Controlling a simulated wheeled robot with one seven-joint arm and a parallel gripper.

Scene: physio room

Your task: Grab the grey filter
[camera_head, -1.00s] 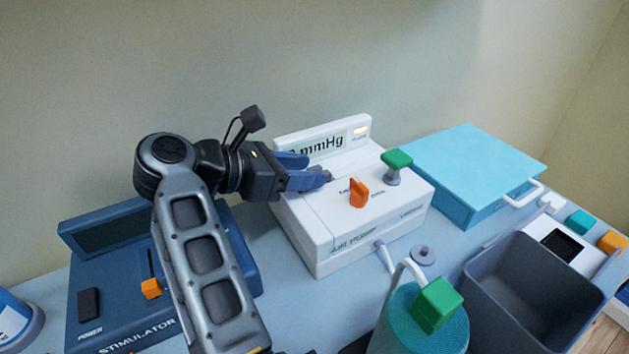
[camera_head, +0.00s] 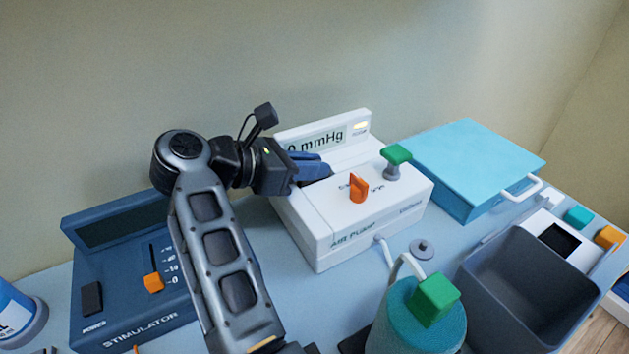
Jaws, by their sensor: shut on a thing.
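My gripper (camera_head: 322,168), with blue fingers, is over the back left part of the white air pump (camera_head: 330,235), in front of its mmHg display. The fingers are closed on a small grey piece at their tips, which I take to be the grey filter. The fingers hide most of it, and I cannot tell whether it touches the pump. An orange knob (camera_head: 358,187) and a green-topped grey plunger (camera_head: 396,160) stand on the pump to the right of the fingers.
A blue stimulator (camera_head: 130,295) stands left of my arm. A light blue box (camera_head: 475,165), a dark grey bin (camera_head: 530,295) and a teal bottle with a green top (camera_head: 420,325) are to the right. A grey disc (camera_head: 422,249) lies on the table before the pump.

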